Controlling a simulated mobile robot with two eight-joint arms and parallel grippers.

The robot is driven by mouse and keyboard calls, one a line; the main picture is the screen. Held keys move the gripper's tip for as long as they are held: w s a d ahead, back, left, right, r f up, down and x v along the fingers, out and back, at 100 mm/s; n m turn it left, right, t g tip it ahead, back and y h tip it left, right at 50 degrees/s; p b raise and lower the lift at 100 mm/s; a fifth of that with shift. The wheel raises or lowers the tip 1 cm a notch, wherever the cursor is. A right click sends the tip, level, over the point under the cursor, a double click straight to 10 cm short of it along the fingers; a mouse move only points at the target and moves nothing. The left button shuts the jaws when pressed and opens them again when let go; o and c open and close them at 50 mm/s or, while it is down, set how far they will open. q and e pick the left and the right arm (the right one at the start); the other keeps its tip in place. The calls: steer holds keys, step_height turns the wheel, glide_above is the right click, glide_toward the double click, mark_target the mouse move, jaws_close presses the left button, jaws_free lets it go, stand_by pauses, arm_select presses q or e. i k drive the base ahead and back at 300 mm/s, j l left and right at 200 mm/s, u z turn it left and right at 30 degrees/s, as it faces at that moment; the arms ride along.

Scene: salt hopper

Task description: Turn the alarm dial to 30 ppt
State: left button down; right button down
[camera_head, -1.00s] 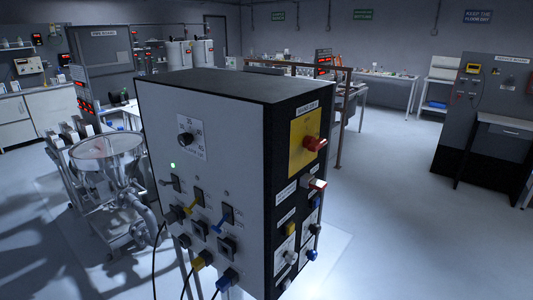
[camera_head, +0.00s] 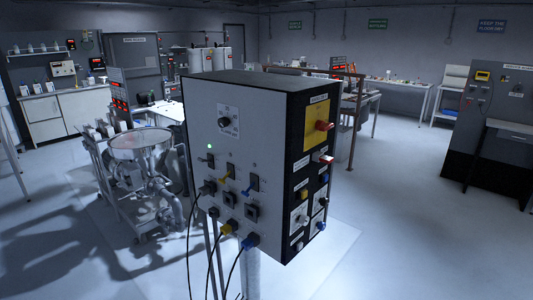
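The alarm dial seems to be the small dark round knob (camera_head: 224,122) on a white label plate, high on the light front face of the control box (camera_head: 196,108). The scale marks on the plate are too small to read, so I cannot tell its setting. A green light (camera_head: 209,146) glows below and left of the knob. Neither of my grippers is in view, and nothing touches the knob.
The box's dark right side carries a red switch (camera_head: 324,126) on a yellow plate and several coloured knobs. Plugged cables (camera_head: 190,240) hang from the front. A hopper machine (camera_head: 140,145) stands just left. The floor (camera_head: 420,240) is open on the right.

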mark_target(222, 122)
steer(key=u, duration=1.6)
steer(key=l+u, duration=0.65)
steer(key=k+l, duration=0.1)
steer(key=l, duration=0.6)
steer(key=k+l, duration=0.1)
steer(key=l, duration=1.35)
steer(key=k+l, duration=0.15)
steer(key=l, duration=0.6)
steer(key=k+l, duration=0.1)
steer(key=l, duration=0.6)
steer(key=k+l, duration=0.1)
steer(key=l, duration=0.6)
steer(key=i+u, duration=0.1)
steer(key=u, duration=0.15)
steer(key=i+u, duration=0.25)
steer(key=k+j, duration=0.05)
steer(key=k, duration=0.05)
